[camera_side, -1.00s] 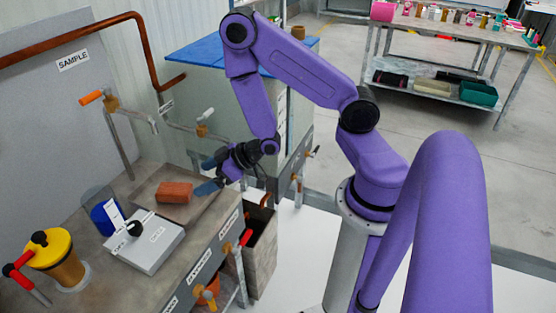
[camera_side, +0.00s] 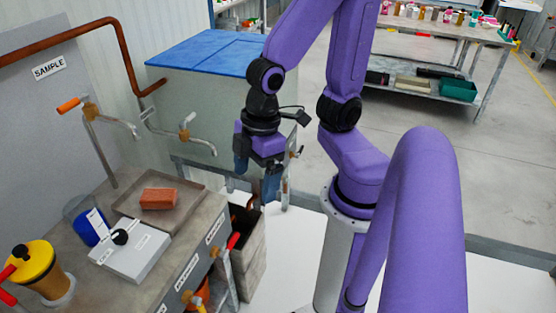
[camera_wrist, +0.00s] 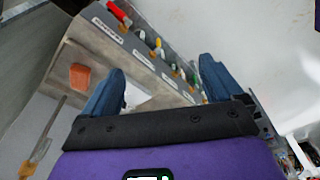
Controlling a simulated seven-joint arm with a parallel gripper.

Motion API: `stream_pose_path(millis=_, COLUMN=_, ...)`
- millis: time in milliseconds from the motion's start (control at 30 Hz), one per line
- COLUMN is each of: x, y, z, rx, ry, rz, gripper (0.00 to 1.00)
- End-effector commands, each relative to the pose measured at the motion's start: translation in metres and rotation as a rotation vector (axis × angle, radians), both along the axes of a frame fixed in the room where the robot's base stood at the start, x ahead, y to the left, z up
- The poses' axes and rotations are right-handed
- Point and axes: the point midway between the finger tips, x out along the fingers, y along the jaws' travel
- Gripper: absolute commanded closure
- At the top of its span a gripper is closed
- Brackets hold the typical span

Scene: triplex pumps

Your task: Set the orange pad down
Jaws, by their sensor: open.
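The orange pad (camera_side: 158,198) is a brick-like block lying flat on a shallow grey tray (camera_side: 185,216) on the bench. It also shows in the wrist view (camera_wrist: 79,77), left of my fingers. My gripper (camera_side: 256,182) hangs to the right of the tray, past the bench edge, fingers pointing down. Its two blue fingers are spread apart in the wrist view (camera_wrist: 160,92), with nothing between them. The gripper does not touch the pad.
A grey box with a black knob (camera_side: 131,245), a blue cup (camera_side: 88,228) and a yellow-topped container (camera_side: 40,268) stand on the bench. Taps (camera_side: 120,128) reach over behind the tray. A bin (camera_side: 248,245) stands below my gripper. A blue-topped tank (camera_side: 207,85) is behind.

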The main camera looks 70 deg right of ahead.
Motion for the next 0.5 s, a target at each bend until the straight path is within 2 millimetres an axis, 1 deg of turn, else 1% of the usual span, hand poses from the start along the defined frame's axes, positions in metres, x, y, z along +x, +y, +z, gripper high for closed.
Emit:
stream_pose_path(millis=33, x=-0.011, y=-0.005, z=0.008, rx=-0.019, ry=0.014, rz=0.025, gripper=0.07)
stream_pose_path(millis=100, x=-0.022, y=-0.013, z=0.015, rx=-0.050, ry=0.034, rz=0.049, gripper=0.07)
stream_pose_path(millis=200, x=-0.033, y=-0.022, z=0.022, rx=-0.082, ry=0.055, rz=0.071, gripper=0.07)
stream_pose_path(millis=333, x=-0.038, y=-0.027, z=0.025, rx=-0.099, ry=0.065, rz=0.081, gripper=0.07)
stream_pose_path(millis=500, x=-0.038, y=-0.027, z=0.024, rx=-0.101, ry=0.067, rz=0.080, gripper=0.07)
